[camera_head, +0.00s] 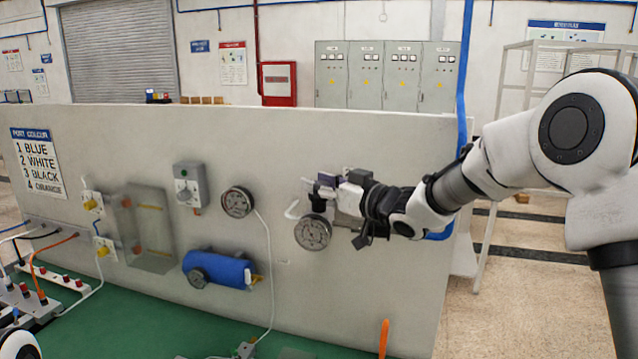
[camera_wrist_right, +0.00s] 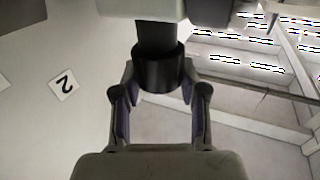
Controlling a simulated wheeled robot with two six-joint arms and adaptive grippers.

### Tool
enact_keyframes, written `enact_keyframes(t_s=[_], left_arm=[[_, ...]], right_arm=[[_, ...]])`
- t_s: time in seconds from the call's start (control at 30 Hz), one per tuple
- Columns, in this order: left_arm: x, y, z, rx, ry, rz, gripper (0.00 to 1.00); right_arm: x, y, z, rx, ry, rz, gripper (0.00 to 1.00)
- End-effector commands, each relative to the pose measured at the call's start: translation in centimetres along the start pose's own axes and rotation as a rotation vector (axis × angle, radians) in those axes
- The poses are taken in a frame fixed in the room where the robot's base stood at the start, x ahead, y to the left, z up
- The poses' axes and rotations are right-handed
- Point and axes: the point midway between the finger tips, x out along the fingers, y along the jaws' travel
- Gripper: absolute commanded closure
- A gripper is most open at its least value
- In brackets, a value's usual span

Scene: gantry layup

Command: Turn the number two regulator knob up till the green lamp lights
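My right gripper (camera_head: 325,186) is at the right part of the grey panel, just above a round gauge (camera_head: 313,232). In the right wrist view, the two fingertips (camera_wrist_right: 160,72) sit on either side of a dark round knob (camera_wrist_right: 158,68), with no clear gap at its edges. A white label with the number 2 (camera_wrist_right: 64,84) is on the panel beside it. The wrist partly covers a grey box behind the gripper. I cannot make out a lit green lamp. My left gripper is not in view.
The panel (camera_head: 400,150) also carries another gauge (camera_head: 237,202), a grey box with a dial (camera_head: 188,185), a blue cylinder (camera_head: 218,270) and a clear-fronted case (camera_head: 150,232). A thin white hose hangs left of my gripper. An orange upright piece (camera_head: 384,338) stands at the front edge.

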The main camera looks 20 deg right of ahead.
Motion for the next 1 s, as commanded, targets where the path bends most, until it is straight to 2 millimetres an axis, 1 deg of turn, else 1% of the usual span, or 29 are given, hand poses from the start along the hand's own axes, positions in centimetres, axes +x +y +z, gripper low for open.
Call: enact_keyframes(t_s=[0.2, 0.33, 0.43, 0.57, 0.73, 0.77, 0.8, 0.83, 1.0], left_arm=[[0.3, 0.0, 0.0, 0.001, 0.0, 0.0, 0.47], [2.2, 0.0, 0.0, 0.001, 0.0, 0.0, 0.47], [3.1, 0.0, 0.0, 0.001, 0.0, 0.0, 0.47], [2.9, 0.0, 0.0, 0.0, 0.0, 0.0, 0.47], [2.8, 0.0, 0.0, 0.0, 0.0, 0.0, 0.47], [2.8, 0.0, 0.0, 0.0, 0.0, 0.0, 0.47], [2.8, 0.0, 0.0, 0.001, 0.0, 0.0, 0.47], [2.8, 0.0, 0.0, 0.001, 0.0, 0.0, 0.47], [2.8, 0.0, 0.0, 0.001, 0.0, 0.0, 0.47]], right_arm=[[0.0, -0.2, 0.2, -0.004, -0.002, -0.001, 0.93], [0.1, -0.3, 0.8, -0.006, -0.001, 0.058, 0.93], [0.1, -0.3, 0.6, -0.005, -0.002, 0.109, 0.93], [0.0, -0.2, 0.2, -0.003, -0.003, 0.127, 0.93], [0.0, -0.2, 0.2, -0.003, -0.005, 0.126, 0.93], [0.0, -0.2, 0.2, -0.002, -0.005, 0.126, 0.51], [0.0, -0.2, 0.2, -0.002, -0.004, 0.126, 0.37], [0.0, -0.2, 0.2, -0.003, -0.004, 0.126, 0.32], [0.0, -0.2, 0.1, -0.003, -0.003, 0.126, 0.32]])
